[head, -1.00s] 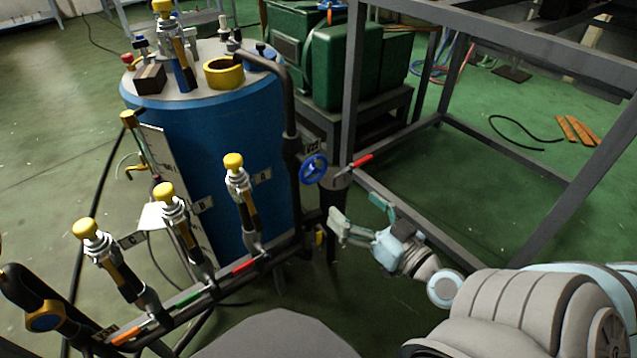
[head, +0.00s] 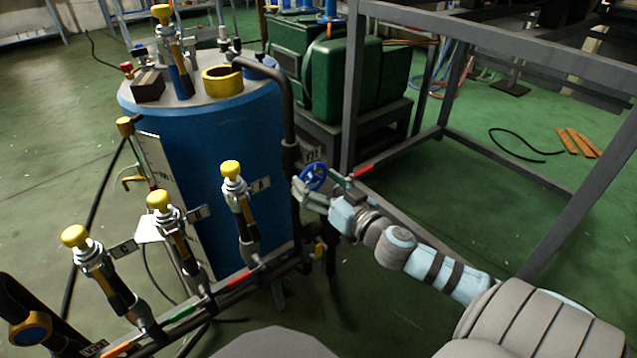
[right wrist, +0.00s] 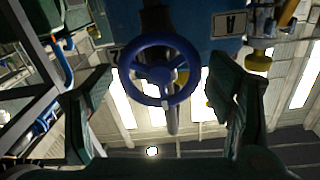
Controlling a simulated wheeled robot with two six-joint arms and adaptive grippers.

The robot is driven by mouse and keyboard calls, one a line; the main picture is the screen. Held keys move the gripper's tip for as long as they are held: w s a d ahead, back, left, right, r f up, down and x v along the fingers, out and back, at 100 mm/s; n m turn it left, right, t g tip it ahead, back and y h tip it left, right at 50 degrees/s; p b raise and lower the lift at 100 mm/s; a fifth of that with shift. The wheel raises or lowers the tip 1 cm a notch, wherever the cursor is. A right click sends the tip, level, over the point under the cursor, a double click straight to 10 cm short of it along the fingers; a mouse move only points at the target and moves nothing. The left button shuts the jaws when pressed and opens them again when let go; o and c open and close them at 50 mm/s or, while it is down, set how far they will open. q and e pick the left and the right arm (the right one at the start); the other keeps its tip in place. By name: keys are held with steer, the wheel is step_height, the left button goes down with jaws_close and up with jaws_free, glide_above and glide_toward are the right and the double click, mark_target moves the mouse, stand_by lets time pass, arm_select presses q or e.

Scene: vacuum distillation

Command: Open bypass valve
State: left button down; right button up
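A blue handwheel valve (head: 312,177) sits on the dark pipe beside the blue tank, under a small tag. I take it to be the bypass valve, but I cannot read the tag clearly. My right gripper (head: 324,190) is open at the handwheel. In the right wrist view the blue wheel (right wrist: 158,72) faces me between the two spread fingers of the gripper (right wrist: 160,103), with gaps on both sides. A red-handled lever (head: 362,170) is just right of the wheel, close to the gripper. My left gripper is not in view.
The blue tank (head: 215,135) stands left of the valve. Several yellow-capped valves (head: 232,172) rise from the manifold at lower left. A grey metal frame (head: 352,90) stands close behind and to the right.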

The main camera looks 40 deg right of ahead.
steer(key=c, duration=0.6)
steer(key=shift+c, duration=0.2)
